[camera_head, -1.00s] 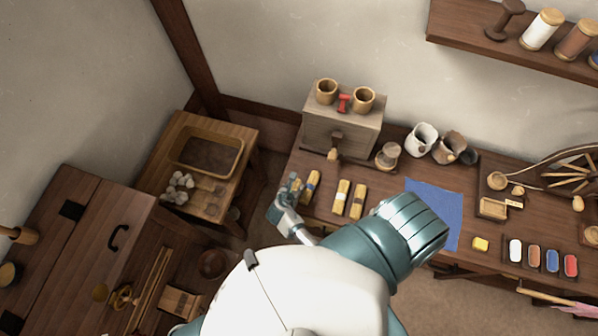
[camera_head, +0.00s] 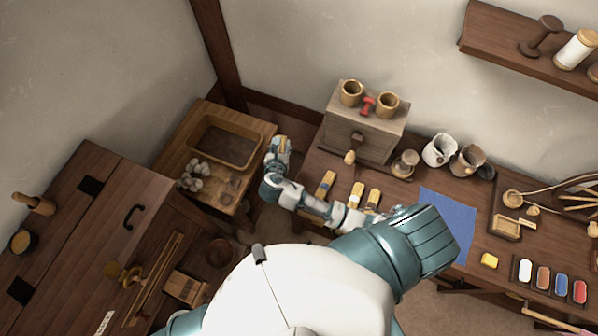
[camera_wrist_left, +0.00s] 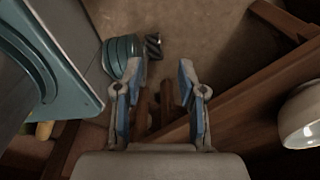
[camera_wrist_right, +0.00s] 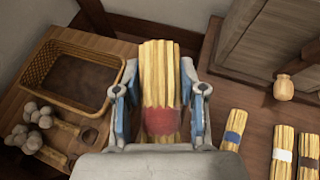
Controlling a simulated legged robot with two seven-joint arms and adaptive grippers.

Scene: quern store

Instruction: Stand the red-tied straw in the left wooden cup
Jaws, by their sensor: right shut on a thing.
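The red-tied straw (camera_wrist_right: 158,62) is a pale yellow bundle with a red band, seen in the right wrist view. My right gripper (camera_wrist_right: 160,96) is shut on it around the band, with fingers on both sides. In the head view my right gripper (camera_head: 278,150) is raised left of the cabinet, beside the basin table; the straw shows there only as a small yellow patch. The left wooden cup (camera_head: 351,94) stands on the cabinet top, apart from the gripper. My left gripper (camera_wrist_left: 160,92) is open and empty over the floor; the head view does not show it.
A second wooden cup (camera_head: 386,104) and a red object (camera_head: 368,106) share the cabinet (camera_head: 357,140) top. Blue-tied (camera_head: 325,183), white-tied (camera_wrist_right: 283,150) and dark-tied (camera_wrist_right: 307,156) bundles lie on the bench. A basin (camera_head: 222,142) and pale stones (camera_head: 193,176) are at left.

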